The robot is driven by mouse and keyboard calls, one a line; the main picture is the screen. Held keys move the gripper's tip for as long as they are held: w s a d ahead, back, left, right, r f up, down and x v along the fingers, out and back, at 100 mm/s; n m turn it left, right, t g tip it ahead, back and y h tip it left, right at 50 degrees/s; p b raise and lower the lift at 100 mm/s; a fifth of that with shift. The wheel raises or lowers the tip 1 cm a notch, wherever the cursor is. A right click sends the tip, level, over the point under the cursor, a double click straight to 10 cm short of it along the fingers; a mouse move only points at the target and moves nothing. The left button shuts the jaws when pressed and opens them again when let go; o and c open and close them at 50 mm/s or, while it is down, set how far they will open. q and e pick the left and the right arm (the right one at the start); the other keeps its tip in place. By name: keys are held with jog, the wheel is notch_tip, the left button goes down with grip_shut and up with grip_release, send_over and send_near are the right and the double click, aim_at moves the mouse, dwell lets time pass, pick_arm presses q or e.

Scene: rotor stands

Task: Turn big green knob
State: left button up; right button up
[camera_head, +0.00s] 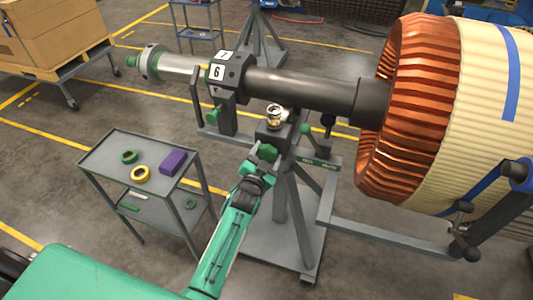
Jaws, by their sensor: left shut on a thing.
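The big green knob (267,152) sits on the front of the dark stand block below the rotor shaft. My left gripper (256,167) reaches up to it from below and is shut on it. The fingers partly cover the knob's lower side. My right gripper is not in view.
The dark rotor shaft (300,88) runs above the stand to the large copper-wound rotor (412,100) at right. A smaller green knob (305,128) sits just right of the block. A grey cart (112,158) with tape rolls and a purple box stands at left.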

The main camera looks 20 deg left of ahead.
pick_arm(q)
jog(key=n+p, duration=0.1)
jog(key=n, duration=0.3)
jog(key=shift+f, duration=0.1)
jog(key=shift+n, duration=1.7)
jog(key=o, duration=1)
jog(key=shift+s, duration=0.65)
jog(key=s+b, duration=0.2)
jog(key=s, duration=1)
jog(key=shift+s+a, duration=0.25)
jog(key=shift+s, duration=0.05)
